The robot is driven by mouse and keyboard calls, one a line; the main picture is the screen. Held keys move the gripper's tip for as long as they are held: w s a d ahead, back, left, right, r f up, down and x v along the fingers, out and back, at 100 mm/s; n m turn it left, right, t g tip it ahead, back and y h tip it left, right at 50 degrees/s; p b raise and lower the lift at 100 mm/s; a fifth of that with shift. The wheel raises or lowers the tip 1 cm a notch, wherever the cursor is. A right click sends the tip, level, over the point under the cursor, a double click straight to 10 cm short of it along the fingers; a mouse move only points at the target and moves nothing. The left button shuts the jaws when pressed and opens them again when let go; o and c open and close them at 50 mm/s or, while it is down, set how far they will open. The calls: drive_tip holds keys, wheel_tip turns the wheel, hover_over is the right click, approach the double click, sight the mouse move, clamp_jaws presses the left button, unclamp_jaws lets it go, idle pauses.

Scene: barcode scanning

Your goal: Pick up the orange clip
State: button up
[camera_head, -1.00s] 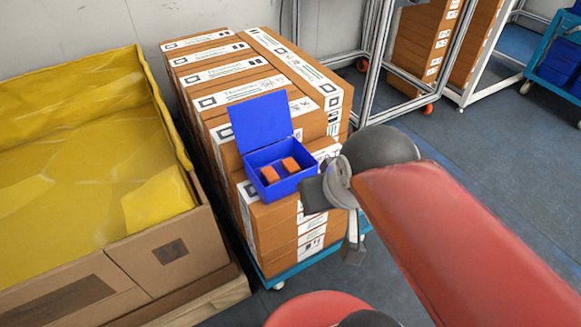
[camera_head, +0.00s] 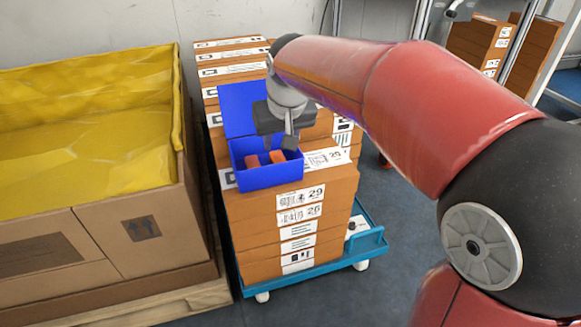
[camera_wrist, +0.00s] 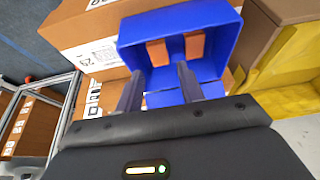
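Two orange clips lie in an open blue box (camera_head: 268,178) in the head view, one on the left (camera_head: 253,161) and one on the right (camera_head: 277,157). In the wrist view they show as two orange blocks, left (camera_wrist: 158,52) and right (camera_wrist: 195,45), side by side near the box's (camera_wrist: 222,22) inner wall. My gripper (camera_head: 279,142) is over the box, pointing down. In the wrist view its two fingers (camera_wrist: 158,75) are spread apart with nothing between them. Whether a fingertip touches the box is unclear.
The box's blue lid (camera_head: 238,108) stands raised behind it. The box sits on stacked brown cartons (camera_head: 260,207) on a blue cart (camera_head: 345,259). A large carton (camera_head: 140,240) with yellow lining stands at left. Metal racks stand behind at right.

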sight(278, 156)
drive_tip(key=x, duration=0.4)
drive_tip(key=b+x, duration=0.1)
drive_tip(key=x, duration=0.2)
drive_tip(key=shift+w, duration=0.3)
drive_tip(key=shift+c, duration=0.2)
drive_tip(key=c, duration=0.7)
drive_tip(key=shift+r, duration=0.1)
